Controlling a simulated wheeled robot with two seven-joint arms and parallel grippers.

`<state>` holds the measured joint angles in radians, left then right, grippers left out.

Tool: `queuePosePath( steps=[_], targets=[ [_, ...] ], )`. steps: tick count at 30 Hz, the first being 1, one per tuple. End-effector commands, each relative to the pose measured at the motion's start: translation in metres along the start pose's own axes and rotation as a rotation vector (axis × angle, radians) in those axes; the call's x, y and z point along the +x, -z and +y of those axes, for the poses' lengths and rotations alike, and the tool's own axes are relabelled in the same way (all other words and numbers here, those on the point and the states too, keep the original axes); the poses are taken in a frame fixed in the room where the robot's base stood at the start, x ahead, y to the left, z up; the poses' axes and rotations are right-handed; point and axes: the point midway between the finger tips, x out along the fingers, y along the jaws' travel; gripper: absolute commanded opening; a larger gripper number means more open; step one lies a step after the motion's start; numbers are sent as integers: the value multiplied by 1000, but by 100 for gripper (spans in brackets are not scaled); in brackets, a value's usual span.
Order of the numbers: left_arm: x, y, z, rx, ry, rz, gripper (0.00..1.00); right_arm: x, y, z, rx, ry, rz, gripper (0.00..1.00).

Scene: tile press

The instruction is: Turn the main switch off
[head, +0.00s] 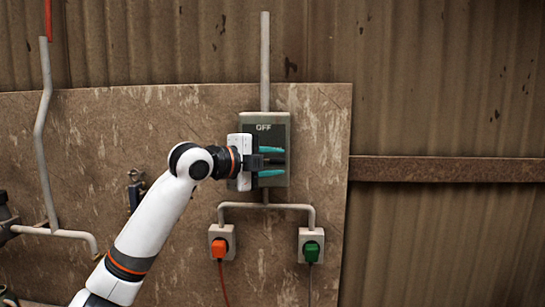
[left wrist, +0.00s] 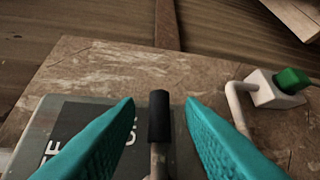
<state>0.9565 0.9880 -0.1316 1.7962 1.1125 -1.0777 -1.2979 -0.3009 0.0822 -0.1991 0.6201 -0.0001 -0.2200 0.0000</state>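The main switch is a grey-green box (head: 281,124) on the wall panel, with "OFF" lettered near its top. Its lever, a metal rod with a black grip (left wrist: 159,115), stands out from the box in the left wrist view. My left gripper (head: 272,162) is in front of the box with teal fingers apart. In the left wrist view the fingers are on either side of the black grip, with a gap on each side. My gripper hides much of the box in the head view, including any lower lettering. My right gripper is out of view.
Below the box, a pipe (head: 266,206) branches to two sockets, one with an orange plug (head: 219,248) and one with a green plug (head: 311,252). A padlock (head: 136,190) hangs left of the box. A rusty rail (head: 450,169) runs to the right.

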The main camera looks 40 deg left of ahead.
Motion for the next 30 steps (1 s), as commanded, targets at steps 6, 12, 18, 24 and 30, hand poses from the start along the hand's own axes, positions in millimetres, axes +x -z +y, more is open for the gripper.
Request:
queuePosePath(
  steps=[6,12,18,24,30],
  targets=[
    [1,0,0,1,0,1,35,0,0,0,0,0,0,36],
    [1,0,0,0,0,1,12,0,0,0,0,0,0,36],
    [1,0,-1,0,0,0,0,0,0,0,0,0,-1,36],
    [1,0,-1,-17,-16,-4,0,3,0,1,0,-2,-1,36],
    [1,1,0,-78,-78,-21,0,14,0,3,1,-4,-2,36]
  ],
)
